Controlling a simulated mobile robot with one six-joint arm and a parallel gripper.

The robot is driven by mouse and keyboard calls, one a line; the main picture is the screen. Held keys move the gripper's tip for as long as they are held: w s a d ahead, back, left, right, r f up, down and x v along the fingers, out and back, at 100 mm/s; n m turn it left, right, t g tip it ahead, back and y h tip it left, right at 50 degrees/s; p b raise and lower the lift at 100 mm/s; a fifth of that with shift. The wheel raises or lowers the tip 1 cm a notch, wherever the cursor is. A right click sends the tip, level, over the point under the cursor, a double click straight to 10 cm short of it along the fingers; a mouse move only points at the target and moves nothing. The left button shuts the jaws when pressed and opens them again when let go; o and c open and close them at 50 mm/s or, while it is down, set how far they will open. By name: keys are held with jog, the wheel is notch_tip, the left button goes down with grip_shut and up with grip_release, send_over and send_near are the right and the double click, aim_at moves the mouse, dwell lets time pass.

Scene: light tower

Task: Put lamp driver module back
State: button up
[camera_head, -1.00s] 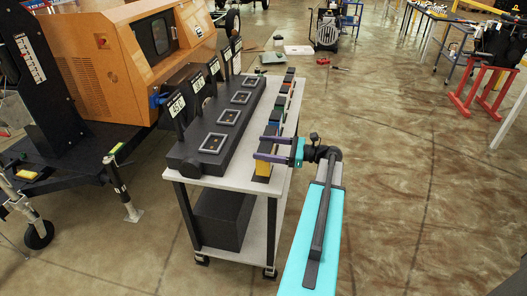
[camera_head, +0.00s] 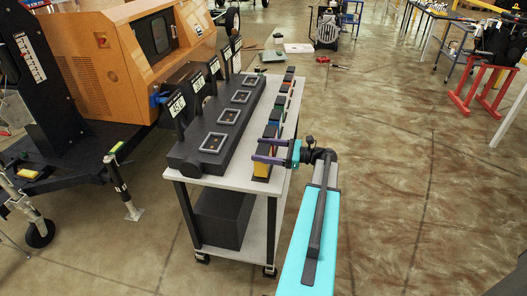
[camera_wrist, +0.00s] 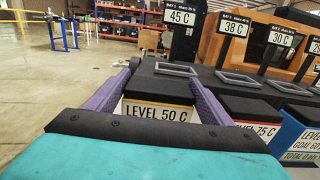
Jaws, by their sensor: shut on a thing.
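My gripper (camera_head: 268,150) has its purple fingers on both sides of a yellow module with a black top (camera_head: 261,171), at the near end of a row on the cart's right side. In the wrist view, the fingers of my gripper (camera_wrist: 160,88) are shut on this module, whose label (camera_wrist: 158,112) reads "LEVEL 50 C". It looks upright; whether it touches the cart top I cannot tell. A red-edged module labelled "75 C" (camera_wrist: 255,127) and a blue module (camera_wrist: 300,136) stand to its right in the wrist view. No label names a lamp driver.
A black rack (camera_head: 185,158) with several framed square recesses stands on the grey cart top (camera_head: 228,183), left of the modules. Upright signs read "45 C" (camera_wrist: 181,17), "38 C" (camera_wrist: 233,27) and "30 C" (camera_wrist: 281,38). An orange machine (camera_head: 95,65) stands behind left. Floor right is open.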

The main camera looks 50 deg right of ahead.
jog(key=shift+f, duration=0.45)
jog(key=shift+f, duration=0.1)
jog(key=o, duration=1.5)
jog(key=b+v, duration=0.2)
jog(key=v, duration=1)
